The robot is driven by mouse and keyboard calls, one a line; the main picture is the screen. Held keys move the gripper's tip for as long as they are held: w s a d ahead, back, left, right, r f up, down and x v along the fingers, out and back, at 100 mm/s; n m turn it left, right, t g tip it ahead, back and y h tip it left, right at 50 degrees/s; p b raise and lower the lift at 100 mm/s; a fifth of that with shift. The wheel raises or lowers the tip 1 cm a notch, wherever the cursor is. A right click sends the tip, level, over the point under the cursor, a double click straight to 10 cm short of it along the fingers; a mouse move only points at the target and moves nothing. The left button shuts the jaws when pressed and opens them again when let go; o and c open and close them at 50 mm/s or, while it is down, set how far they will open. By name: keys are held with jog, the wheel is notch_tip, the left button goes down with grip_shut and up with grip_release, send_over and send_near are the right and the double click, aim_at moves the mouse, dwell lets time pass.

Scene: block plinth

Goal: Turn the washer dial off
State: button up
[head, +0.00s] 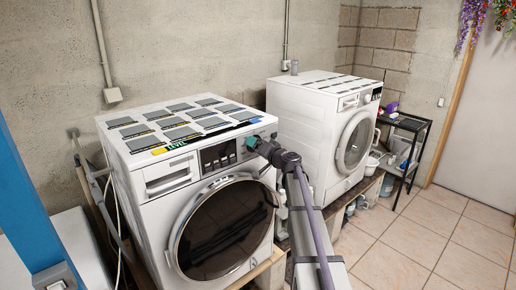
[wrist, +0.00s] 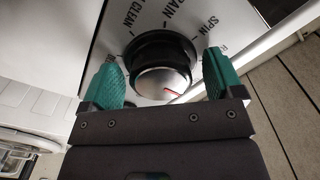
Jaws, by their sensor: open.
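The washer (head: 215,200) is the white front-loading machine at the left in the head view, with a dark round door. Its dial shows in the wrist view (wrist: 160,68): a black collar with a silver face and a red mark at the lower right. Printed words around it include "CLEAN" and "SPIN"; other labels are partly cut off. My gripper (wrist: 160,75) is open, with one green finger on each side of the dial. I cannot tell whether the fingers touch it. In the head view my gripper (head: 250,143) is at the right of the control panel and hides the dial.
A second white machine (head: 310,125) stands to the right, with a gap between the two. Several dark flat panels (head: 180,122) lie on the washer top. A black shelf (head: 408,125) stands at the back right. The tiled floor (head: 420,245) at the right is clear.

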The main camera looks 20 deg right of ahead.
jog(key=shift+s, duration=0.1)
jog(key=v, duration=1)
jog(key=shift+s, duration=0.3)
jog(key=shift+d, duration=0.1)
jog(key=s+a+f+n+g+h, duration=0.2)
jog(key=s+a+f+g, duration=0.6)
jog(key=s+a, duration=0.5)
jog(key=s+a+f+n+g+h, duration=0.3)
jog(key=s+a+f+g, duration=0.6)
jog(key=s+a, duration=0.4)
jog(key=shift+s+a+n, duration=0.2)
jog(key=shift+s+n, duration=0.2)
jog(key=shift+s, duration=0.2)
